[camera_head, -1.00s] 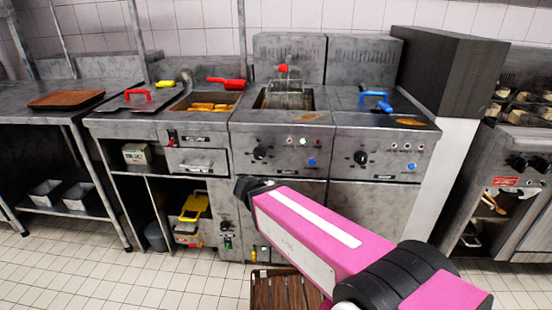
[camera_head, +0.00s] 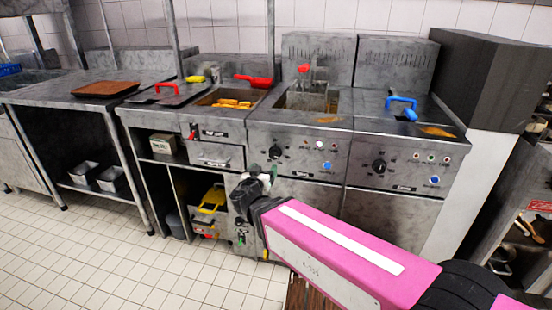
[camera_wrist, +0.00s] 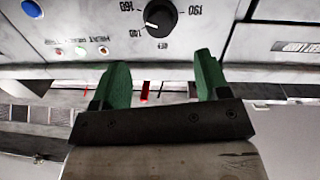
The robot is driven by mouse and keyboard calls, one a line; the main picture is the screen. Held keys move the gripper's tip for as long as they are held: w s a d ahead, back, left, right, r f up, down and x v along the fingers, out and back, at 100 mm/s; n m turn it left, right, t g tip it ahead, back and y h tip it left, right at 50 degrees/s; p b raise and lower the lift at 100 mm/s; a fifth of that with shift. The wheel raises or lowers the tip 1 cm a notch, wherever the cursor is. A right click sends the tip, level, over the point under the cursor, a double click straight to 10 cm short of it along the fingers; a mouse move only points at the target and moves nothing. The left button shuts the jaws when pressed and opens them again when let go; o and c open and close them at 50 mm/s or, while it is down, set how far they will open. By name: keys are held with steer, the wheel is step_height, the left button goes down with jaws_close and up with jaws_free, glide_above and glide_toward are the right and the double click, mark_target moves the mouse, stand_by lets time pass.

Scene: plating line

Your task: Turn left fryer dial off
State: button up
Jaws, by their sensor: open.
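The left fryer (camera_head: 262,135) has a black dial (camera_head: 276,152) on its front panel. In the wrist view the black dial (camera_wrist: 160,15) is at the top centre, with a white pointer line and numbers 140, 160 and 190 around it. My gripper (camera_head: 262,172) is in front of the left fryer, just below and left of the dial. In the wrist view my gripper (camera_wrist: 162,85) shows two green fingers, open and empty, apart from the dial. The right fryer has a similar black dial (camera_head: 379,167).
A blue button (camera_head: 327,166) and small lamps sit right of the left dial. A fry basket with a red handle (camera_head: 304,69) stands in the left fryer. A blue-handled lid (camera_head: 401,103) is on the right fryer. The floor (camera_head: 110,255) at left is clear.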

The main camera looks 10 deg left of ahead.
mark_target(273, 157)
steer(key=w, duration=0.3)
steer(key=w+d, duration=0.1)
steer(key=w, duration=0.5)
steer(key=shift+w+d, duration=0.15)
steer(key=shift+d, duration=0.1)
steer(key=shift+c, duration=0.4)
steer(key=c, duration=0.9)
